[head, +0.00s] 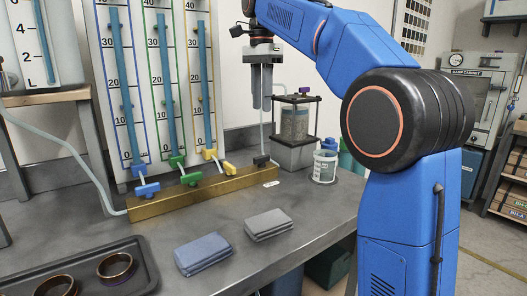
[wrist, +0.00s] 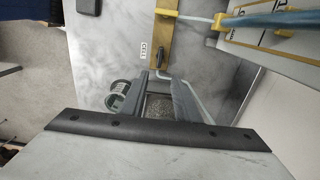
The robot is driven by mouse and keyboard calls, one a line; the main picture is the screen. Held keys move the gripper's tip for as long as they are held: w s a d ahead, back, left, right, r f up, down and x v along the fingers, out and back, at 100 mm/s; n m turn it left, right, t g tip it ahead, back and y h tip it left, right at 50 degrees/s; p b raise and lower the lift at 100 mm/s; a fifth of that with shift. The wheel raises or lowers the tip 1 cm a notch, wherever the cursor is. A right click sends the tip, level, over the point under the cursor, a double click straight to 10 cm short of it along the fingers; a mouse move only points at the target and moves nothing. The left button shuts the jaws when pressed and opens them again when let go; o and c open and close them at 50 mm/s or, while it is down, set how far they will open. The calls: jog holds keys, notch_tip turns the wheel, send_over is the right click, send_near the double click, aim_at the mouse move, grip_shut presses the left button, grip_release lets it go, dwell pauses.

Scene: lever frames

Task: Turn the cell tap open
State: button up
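The cell tap (head: 261,160) is a small black handle at the right end of the brass manifold (head: 200,193), beside a white label. In the wrist view the black handle (wrist: 160,57) lies roughly along the manifold's length, next to the label reading CELL (wrist: 145,50). My gripper (head: 262,104) points down above and behind the manifold's right end, well above the tap and not touching it. Its two fingers are apart with nothing between them; they also show in the wrist view (wrist: 158,92), with the gravel-filled cell (wrist: 158,108) visible below.
Blue (head: 147,188), green (head: 190,178) and yellow (head: 217,160) taps sit along the manifold. The gravel cell (head: 294,122) on its grey base and a clear cup (head: 325,167) stand at right. Folded cloths (head: 203,254) and a dark tray (head: 135,262) lie in front. Gauge boards (head: 150,80) stand behind.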

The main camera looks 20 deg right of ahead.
aim_at(262, 161)
notch_tip(262, 161, down, 16)
jog(key=shift+r, duration=0.2)
dwell(0.4)
grip_shut()
